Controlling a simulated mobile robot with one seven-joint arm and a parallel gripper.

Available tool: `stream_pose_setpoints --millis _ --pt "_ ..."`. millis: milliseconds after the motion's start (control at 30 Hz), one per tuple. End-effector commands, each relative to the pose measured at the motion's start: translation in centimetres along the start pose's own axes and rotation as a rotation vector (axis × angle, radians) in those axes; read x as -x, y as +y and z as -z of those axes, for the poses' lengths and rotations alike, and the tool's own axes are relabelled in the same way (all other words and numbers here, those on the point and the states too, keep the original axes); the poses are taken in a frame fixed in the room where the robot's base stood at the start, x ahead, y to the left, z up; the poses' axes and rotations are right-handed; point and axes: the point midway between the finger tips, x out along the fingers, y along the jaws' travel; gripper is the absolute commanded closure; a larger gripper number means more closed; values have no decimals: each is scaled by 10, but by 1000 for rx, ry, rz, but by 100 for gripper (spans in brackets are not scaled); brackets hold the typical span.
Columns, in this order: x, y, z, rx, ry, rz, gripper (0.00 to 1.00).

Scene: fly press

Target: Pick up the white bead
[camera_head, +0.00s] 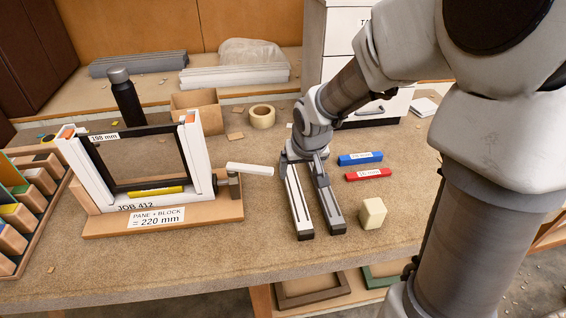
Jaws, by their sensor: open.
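A blue block (360,158), a red block (368,174) and a cream block (372,213) lie right. A tape roll (262,116) and black bottle (125,98) stand behind.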

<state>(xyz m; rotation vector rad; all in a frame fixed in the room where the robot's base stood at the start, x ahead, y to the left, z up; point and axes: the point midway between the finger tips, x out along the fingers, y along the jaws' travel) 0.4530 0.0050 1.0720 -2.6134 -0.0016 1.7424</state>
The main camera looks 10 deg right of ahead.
Motion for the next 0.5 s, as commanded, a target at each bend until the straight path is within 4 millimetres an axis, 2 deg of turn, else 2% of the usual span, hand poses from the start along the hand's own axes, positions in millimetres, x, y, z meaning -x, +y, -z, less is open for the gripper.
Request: stream_pose_setpoints --millis 33,300,500 --pt "-17 -1 -3 2 -5 2 15" --pt "-72 0 -3 2 -5 1 15" --pt "-91 0 -1 1 -2 -1 15"
